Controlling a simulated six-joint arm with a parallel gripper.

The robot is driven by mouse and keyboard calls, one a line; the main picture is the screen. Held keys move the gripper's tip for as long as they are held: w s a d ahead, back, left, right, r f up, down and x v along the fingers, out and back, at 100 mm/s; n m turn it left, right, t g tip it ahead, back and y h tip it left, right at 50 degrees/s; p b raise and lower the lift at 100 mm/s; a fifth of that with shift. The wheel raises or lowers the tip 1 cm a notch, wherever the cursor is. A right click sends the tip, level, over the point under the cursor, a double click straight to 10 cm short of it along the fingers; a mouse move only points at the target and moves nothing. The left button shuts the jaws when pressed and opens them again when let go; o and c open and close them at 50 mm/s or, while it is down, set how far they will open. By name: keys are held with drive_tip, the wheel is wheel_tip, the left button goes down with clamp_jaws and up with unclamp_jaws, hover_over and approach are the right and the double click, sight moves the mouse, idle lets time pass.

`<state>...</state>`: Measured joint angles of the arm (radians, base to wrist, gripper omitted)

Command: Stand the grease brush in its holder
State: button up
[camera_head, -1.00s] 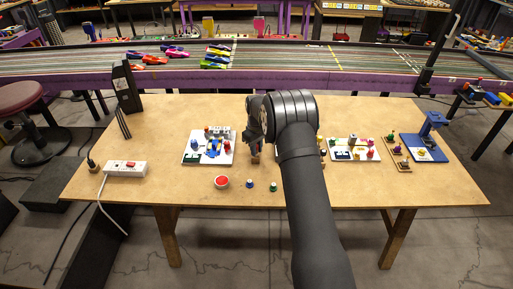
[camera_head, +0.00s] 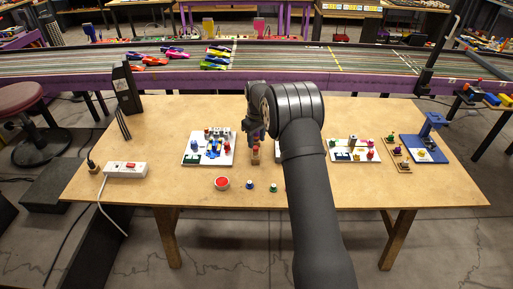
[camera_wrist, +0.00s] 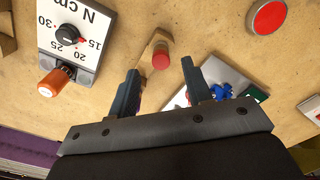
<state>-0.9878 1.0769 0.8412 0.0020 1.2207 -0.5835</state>
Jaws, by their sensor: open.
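A short red-ended piece (camera_wrist: 160,58) stands at a tan wooden block (camera_wrist: 152,48) in the wrist view. They look like the brush's handle end and its holder, but the bristles are hidden and I cannot tell how deep it sits. In the head view the red end (camera_head: 256,149) shows above the wooden block (camera_head: 255,160), just below my gripper (camera_head: 256,138). In the wrist view my gripper (camera_wrist: 160,86) is open and empty. Its fingertips are apart, with the red end beyond and between them.
A grey box with a dial (camera_wrist: 78,35) and an orange knob stands close to the block. A red dish (camera_head: 222,183) and small capped pieces sit in front.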

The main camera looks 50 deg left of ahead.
sight(256, 148)
wheel_tip(256, 148, up, 12)
drive_tip(key=shift+f, duration=0.15)
idle(0.3)
wheel_tip(256, 148, down, 18)
drive_tip(key=shift+r, duration=0.5)
drive_tip(key=shift+r, duration=0.1)
idle(0.3)
drive_tip(key=shift+r, duration=1.8)
idle(0.6)
drive_tip(key=shift+f, duration=0.1)
